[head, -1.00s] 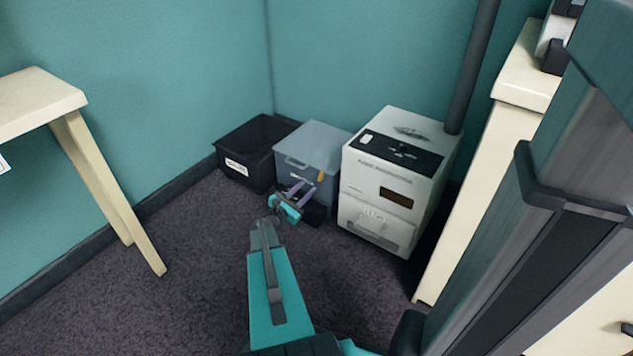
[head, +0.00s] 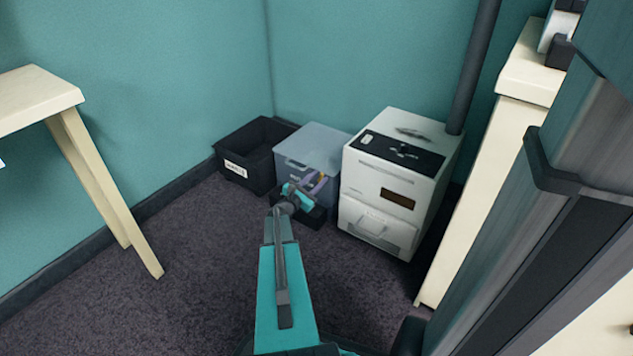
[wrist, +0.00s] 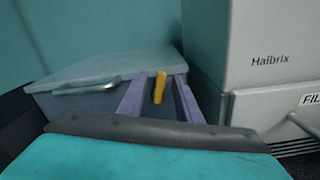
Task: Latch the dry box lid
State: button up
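The dry box (head: 290,172) is a blue-grey bin on the floor in the corner, and its lid (head: 312,140) lies down over the top. In the wrist view the lid (wrist: 120,64) has a grey handle (wrist: 86,88) at its front left. A yellow latch (wrist: 159,90) hangs from the box's front edge, tilted slightly. My gripper (head: 317,180) is at the box front with its two purple fingers spread. In the wrist view my gripper (wrist: 160,84) has one finger on each side of the latch, with gaps; contact is not visible.
A black labelled bin (head: 232,158) stands left of the dry box. A white Halbrix machine (head: 377,205) stands close on its right; it also shows in the wrist view (wrist: 255,45). A pale table (head: 110,180) is at left. Carpet in front is clear.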

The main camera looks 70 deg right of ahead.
grip_shut()
jog(key=shift+w+r+p, duration=0.1)
jog(key=shift+p, duration=0.2)
jog(key=n+p, duration=0.2)
jog(key=p, duration=0.1)
jog(key=shift+w+d+r, duration=0.15)
jog(key=shift+w, duration=0.2)
jog(key=shift+w+n+p, duration=0.15)
jog(key=shift+n+p, duration=0.5)
jog(key=shift+n, duration=0.05)
grip_release()
